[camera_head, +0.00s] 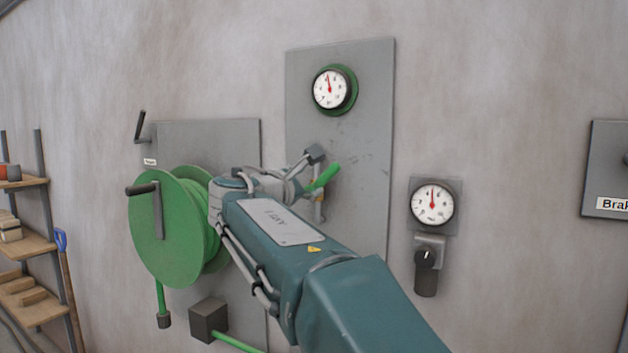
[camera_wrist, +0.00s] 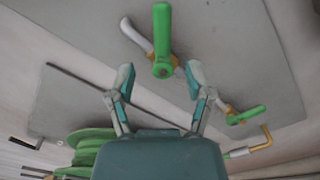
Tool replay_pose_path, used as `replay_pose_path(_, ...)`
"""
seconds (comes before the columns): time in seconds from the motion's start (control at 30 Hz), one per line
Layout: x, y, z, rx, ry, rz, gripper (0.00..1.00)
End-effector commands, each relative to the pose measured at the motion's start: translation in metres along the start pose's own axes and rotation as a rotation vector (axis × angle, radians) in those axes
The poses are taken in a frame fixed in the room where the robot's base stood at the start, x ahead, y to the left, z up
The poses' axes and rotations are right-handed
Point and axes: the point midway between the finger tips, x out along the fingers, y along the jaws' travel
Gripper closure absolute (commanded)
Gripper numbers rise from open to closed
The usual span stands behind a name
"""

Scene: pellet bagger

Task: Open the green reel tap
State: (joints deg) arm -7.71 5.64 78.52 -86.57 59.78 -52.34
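A green handle (camera_head: 323,178) stands out from the tall grey wall panel, beside a thin pipe with a brass-coloured fitting. My gripper is open and empty. A second green handle (camera_wrist: 247,115) with a brass fitting shows to the right. I cannot tell which is the reel tap. In the head view my arm hides most of the gripper.
A green hose reel (camera_head: 160,235) with a crank stands left of my arm. A gauge (camera_head: 331,89) tops the tall panel (camera_head: 365,130). Another gauge (camera_head: 432,204) with a black knob (camera_head: 427,257) is to the right. A wooden shelf (camera_head: 28,246) stands far left.

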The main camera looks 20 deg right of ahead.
Motion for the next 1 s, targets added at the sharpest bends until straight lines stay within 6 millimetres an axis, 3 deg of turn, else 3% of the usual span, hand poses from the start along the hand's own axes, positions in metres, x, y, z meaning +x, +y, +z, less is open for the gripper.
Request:
replay_pose_path(0.27, -0.002, 0.000, 0.000, 0.000, 0.000, 0.000, 0.34)
replay_pose_path(0.4, -0.002, -0.004, 0.002, -0.064, -0.007, 0.009, 0.97)
replay_pose_path(0.43, -0.002, -0.007, 0.004, -0.109, -0.013, 0.016, 1.00)
replay_pose_path(0.57, -0.006, -0.026, 0.010, -0.441, -0.050, 0.060, 1.00)
replay_pose_path(0.8, -0.021, -0.071, 0.010, -1.168, -0.140, 0.145, 1.00)
replay_pose_path(1.0, -0.030, -0.094, 0.004, -1.508, -0.188, 0.183, 1.00)
